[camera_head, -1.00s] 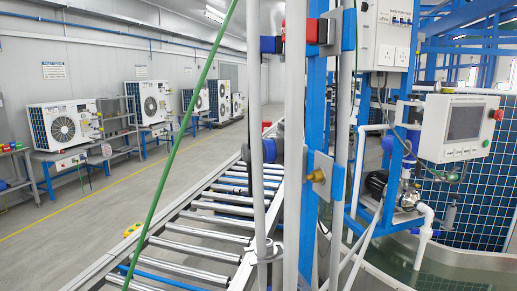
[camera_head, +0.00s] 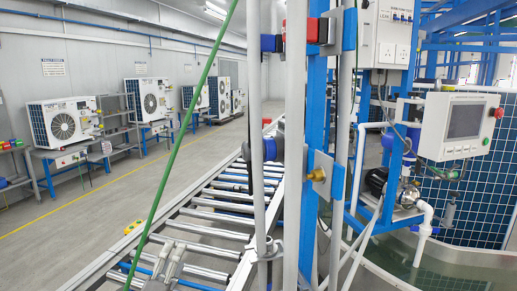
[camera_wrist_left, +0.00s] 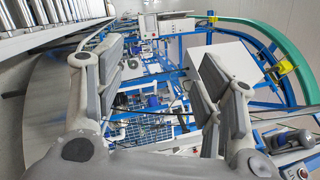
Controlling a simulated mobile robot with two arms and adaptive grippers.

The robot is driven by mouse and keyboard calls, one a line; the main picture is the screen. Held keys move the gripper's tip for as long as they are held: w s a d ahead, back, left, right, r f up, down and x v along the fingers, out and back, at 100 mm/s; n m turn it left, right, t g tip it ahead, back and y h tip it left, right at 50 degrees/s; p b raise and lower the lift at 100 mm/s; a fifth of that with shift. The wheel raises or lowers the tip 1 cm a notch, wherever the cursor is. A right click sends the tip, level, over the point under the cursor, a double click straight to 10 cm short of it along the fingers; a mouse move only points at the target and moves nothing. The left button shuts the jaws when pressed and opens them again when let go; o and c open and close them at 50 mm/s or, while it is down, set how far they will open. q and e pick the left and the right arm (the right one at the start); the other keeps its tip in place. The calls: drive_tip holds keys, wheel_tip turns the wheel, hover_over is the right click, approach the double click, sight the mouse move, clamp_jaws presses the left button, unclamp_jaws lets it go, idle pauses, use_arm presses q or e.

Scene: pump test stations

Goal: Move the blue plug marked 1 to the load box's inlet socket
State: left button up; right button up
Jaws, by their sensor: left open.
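My left gripper (camera_head: 172,264) shows at the bottom of the head view, in front of the roller conveyor. In the left wrist view its two grey fingers (camera_wrist_left: 158,85) stand wide apart with nothing between them. A white wall box (camera_head: 387,35) with switches and socket outlets is at the upper right of the head view; its lettering is too small to read surely, so I cannot tell if it is the load box. I cannot make out a blue plug marked 1 in either view. My right gripper is not in view.
White and grey upright pipes with a blue post (camera_head: 316,130) stand close in front. A green hose (camera_head: 180,140) slants across the left. The roller conveyor (camera_head: 215,217) runs behind. A control panel (camera_head: 459,126) and a pump (camera_head: 377,181) are at the right.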

use_arm(q)
drive_tip(key=d+r+m+g+h, duration=0.1)
drive_tip(key=d+r+m+h, duration=0.2)
drive_tip(key=r+m+h, duration=0.45)
drive_tip(key=d+r+m+g+h, duration=0.1)
drive_tip(key=d+r+m+h, duration=0.35)
drive_tip(key=r+m, duration=0.65)
drive_tip(key=m+g+h, duration=0.3)
drive_tip(key=m+g, duration=1)
drive_tip(key=m, duration=1.2)
approach(243, 152)
drive_tip(key=x, duration=0.4)
drive_tip(key=shift+w+d+r, duration=0.15)
drive_tip(key=shift+w+r, duration=0.05)
drive_tip(key=shift+w, duration=0.1)
drive_tip(key=shift+s+r+m+g+y, duration=0.1)
drive_tip(key=shift+s+m+g+y, duration=0.15)
drive_tip(key=shift+m, duration=0.4)
drive_tip(key=shift+r+m+g+y, duration=0.15)
drive_tip(key=shift+m+y, duration=0.2)
drive_tip(key=shift+m, duration=0.25)
